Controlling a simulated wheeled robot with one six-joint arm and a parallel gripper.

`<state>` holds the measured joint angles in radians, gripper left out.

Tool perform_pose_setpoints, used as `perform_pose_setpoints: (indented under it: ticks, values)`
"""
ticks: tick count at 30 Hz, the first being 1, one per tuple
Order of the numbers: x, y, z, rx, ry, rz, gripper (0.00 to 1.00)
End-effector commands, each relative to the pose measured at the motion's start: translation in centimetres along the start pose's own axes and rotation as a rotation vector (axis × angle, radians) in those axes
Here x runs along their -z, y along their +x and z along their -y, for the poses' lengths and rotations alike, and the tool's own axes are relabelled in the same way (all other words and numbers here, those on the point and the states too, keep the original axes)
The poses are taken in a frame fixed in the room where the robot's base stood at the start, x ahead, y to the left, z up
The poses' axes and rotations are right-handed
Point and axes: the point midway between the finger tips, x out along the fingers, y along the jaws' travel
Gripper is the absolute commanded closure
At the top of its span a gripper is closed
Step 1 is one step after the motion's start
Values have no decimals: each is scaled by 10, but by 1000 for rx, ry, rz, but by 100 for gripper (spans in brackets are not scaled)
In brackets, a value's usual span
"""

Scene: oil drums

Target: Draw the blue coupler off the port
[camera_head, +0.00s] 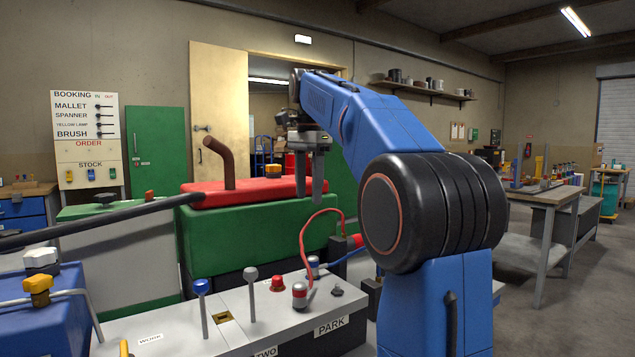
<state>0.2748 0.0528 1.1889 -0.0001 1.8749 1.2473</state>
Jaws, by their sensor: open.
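My gripper (310,188) hangs with its fingers pointing down, open, with nothing seen between them. It is above the grey-white bench panel and in front of the red-topped green unit. A small blue-and-grey coupler (313,263) appears at the back of the panel, well below my gripper, with a blue hose (345,257) running right from it. The port beneath it is hidden. A grey coupler with a red band (300,291) and a red hose stands just in front of it.
A blue-knobbed lever (201,289), a grey-knobbed lever (250,274) and a red button (278,283) stand on the panel. A red plug (357,240) on a dark block lies to the right. My arm hides the area further right. A dark bar (90,223) extends left.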

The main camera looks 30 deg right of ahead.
Motion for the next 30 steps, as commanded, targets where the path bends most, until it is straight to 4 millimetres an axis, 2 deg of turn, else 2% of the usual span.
perform_pose_setpoints:
  ticks: [4,11,30]
  values:
    - [13,-8,11,-18,79,5,53]
    - [15,-7,13,-25,105,7,53]
    - [15,42,12,-25,102,7,53]
